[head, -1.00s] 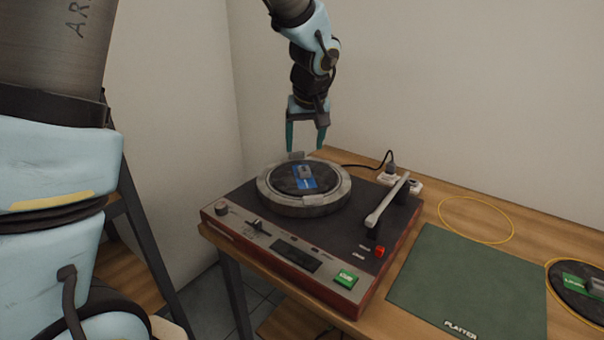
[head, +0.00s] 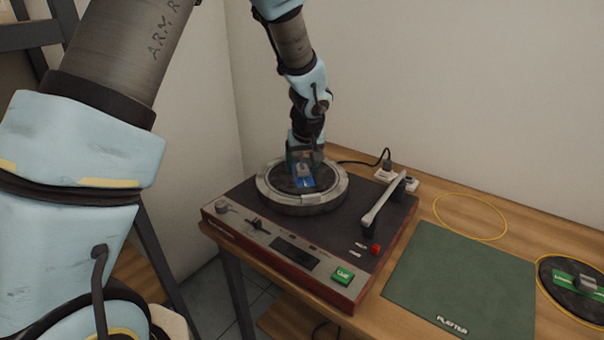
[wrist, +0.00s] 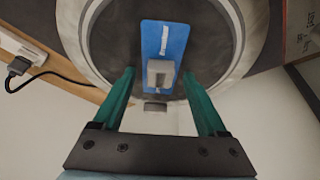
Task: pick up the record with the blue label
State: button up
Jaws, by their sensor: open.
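The record with the blue label (head: 287,183) lies on the platter of the turntable (head: 250,235). In the wrist view its blue label (wrist: 165,42) carries a small grey block-shaped handle (wrist: 160,73) near the middle. My gripper (head: 305,172) is low over the record in the head view and partly hides the label. In the wrist view my gripper (wrist: 162,88) is open, with one green finger on each side of the grey handle and clear gaps between. I cannot tell whether the fingertips touch the record.
The tonearm (head: 384,200) rests at the turntable's right side. A green mat (head: 465,280) lies to the right, with an empty yellow ring (head: 470,217) behind it. A record with a green label (head: 557,289) sits at the far right. A plug and cable (head: 387,163) are behind.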

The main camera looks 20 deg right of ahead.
jog(key=shift+c, duration=0.2)
grip_shut()
dwell(0.3)
